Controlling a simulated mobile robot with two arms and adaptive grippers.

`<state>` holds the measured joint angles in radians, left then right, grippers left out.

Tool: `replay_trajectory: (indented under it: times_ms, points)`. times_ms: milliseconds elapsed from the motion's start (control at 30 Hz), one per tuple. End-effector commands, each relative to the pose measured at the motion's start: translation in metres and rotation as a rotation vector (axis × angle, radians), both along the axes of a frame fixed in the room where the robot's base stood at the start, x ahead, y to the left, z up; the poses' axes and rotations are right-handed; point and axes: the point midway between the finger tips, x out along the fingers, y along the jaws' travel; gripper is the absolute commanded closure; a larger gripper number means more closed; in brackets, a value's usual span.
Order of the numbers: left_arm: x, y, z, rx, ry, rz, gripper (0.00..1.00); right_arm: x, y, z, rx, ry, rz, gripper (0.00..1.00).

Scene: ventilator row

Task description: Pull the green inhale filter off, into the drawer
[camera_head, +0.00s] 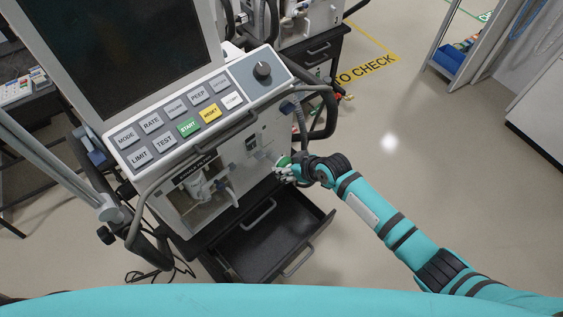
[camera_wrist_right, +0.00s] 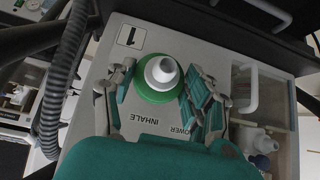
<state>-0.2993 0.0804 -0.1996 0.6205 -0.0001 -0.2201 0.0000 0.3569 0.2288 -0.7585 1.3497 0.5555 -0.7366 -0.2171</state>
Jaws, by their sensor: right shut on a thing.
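The green inhale filter (camera_wrist_right: 154,93), a green disc with a white spout, shows in the wrist view in front of the panel marked INHALE. A bit of its green (camera_head: 283,161) shows in the head view at the ventilator's right side. My right gripper (camera_head: 284,170) is shut on the filter, with its fingers on both sides of it in the wrist view (camera_wrist_right: 160,88). I cannot tell whether the filter still sits on its port. The drawer (camera_head: 313,236) below the ventilator is pulled open, and its visible floor is bare. My left gripper is not in view.
The ventilator (camera_head: 205,115) has a keypad, knob and dark screen. A grey ribbed hose (camera_wrist_right: 62,80) hangs left in the wrist view. A second machine (camera_head: 305,25) stands behind. The floor to the right is mostly clear.

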Motion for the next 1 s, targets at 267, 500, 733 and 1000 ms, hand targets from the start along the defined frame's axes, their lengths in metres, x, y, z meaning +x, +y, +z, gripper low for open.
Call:
replay_trajectory:
  times_ms: [267, 500, 733, 1000]
  points:
    - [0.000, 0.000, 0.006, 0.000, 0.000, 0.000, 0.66, -0.006, -0.006, 0.001, -0.001, 0.001, 0.000, 1.00]
    - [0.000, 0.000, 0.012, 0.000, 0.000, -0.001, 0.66, -0.012, -0.013, 0.002, 0.001, -0.002, 0.001, 1.00]
    - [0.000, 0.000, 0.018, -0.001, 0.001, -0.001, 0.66, -0.019, -0.020, 0.001, 0.000, 0.000, 0.000, 1.00]
    - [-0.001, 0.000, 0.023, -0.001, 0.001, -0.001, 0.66, -0.026, -0.027, 0.001, 0.002, -0.001, -0.001, 1.00]
